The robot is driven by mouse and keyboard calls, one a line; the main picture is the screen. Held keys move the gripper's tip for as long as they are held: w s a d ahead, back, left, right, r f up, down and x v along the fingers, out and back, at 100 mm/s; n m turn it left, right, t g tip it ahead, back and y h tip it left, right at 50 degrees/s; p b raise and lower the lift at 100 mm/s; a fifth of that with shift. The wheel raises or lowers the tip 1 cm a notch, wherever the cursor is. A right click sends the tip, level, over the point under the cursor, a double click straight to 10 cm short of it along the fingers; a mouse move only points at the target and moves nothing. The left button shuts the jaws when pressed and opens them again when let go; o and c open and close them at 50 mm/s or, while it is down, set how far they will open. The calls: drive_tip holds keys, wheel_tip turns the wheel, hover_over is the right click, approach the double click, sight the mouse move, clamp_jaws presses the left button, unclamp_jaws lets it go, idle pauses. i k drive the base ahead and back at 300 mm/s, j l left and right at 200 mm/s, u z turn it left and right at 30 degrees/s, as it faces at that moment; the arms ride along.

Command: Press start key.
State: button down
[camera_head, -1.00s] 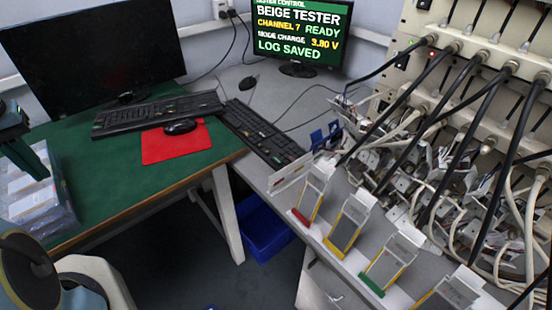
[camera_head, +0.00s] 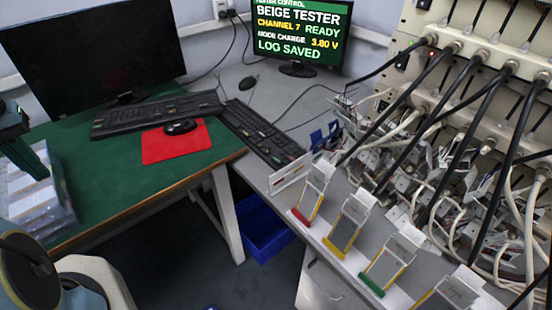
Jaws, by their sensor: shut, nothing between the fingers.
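A black keyboard (camera_head: 262,134) with a few small coloured keys lies on the grey bench, in front of the tester monitor. I cannot tell which of its keys is the start key. The tester monitor (camera_head: 299,32) reads "BEIGE TESTER, CHANNEL 7 READY, MODE CHARGE 3.80 V, LOG SAVED". My gripper (camera_head: 38,172) is at the left edge, partly out of the frame, over a clear tray (camera_head: 68,205) of pale packs. It is shut and empty, far left of the grey bench keyboard.
A second black keyboard (camera_head: 150,115) and a mouse (camera_head: 180,126) on a red mat (camera_head: 160,148) are on the green desk (camera_head: 110,190), before a dark monitor (camera_head: 90,50). Pouch cells in holders (camera_head: 348,222) line the grey bench front. Thick cables hang from the tester rack (camera_head: 440,90). A blue bin (camera_head: 262,230) stands below.

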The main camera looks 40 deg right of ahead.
sight(278, 162)
drive_tip(key=k+z, duration=0.15)
drive_tip(key=z, duration=0.8)
